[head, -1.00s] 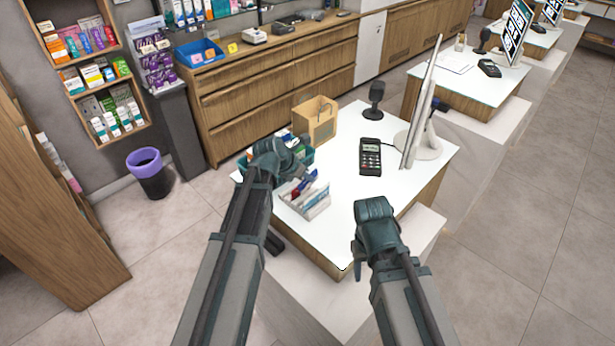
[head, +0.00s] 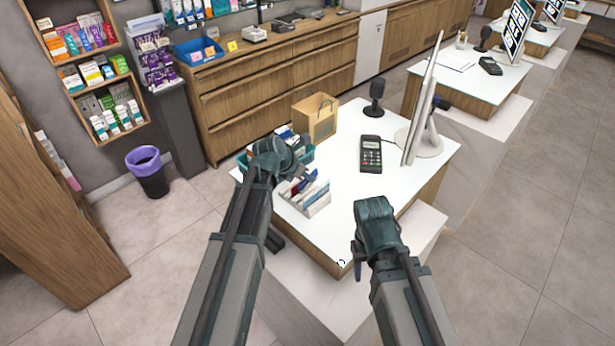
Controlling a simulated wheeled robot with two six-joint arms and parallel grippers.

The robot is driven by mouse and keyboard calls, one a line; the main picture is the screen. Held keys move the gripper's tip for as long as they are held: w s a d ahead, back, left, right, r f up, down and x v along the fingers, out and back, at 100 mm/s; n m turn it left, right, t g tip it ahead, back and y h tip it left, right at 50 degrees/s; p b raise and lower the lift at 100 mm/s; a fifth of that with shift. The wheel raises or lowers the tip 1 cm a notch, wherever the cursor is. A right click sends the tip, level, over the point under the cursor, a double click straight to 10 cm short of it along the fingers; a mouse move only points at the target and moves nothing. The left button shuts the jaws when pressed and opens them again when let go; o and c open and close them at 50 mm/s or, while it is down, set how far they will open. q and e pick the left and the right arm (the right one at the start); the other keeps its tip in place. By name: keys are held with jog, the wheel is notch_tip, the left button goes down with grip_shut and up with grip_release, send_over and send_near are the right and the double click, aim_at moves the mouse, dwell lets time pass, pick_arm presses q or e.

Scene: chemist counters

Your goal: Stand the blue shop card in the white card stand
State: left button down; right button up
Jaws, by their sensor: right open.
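A white holder with several upright cards or leaflets (head: 316,203) stands on the near left of the white counter top. A blue piece (head: 309,176) shows at its back edge beside a red one; I cannot tell if it is the blue shop card. I cannot pick out a separate white card stand with certainty. My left gripper (head: 296,168) is over the counter's left end, just behind the holder and in front of a teal basket; its fingertips are hidden. My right gripper (head: 360,258) is open and empty, above the counter's near right edge.
The teal basket (head: 243,163) holds small packets. A paper bag (head: 316,120), a card terminal (head: 371,154), a microphone-like stand (head: 375,98) and a monitor (head: 424,100) stand further back on the counter (head: 345,205). The counter's middle is clear.

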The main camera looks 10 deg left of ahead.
aim_at(308, 185)
pick_arm(q)
jog(key=shift+f+b, duration=1.2)
jog(key=shift+f, duration=0.1)
jog(key=shift+f+b, duration=0.5)
jog(key=c, duration=1.6)
grip_release()
jog(key=shift+f, duration=0.1)
jog(key=c, duration=1)
grip_release()
jog(key=shift+p+v, duration=5.55)
jog(key=shift+v, duration=1.45)
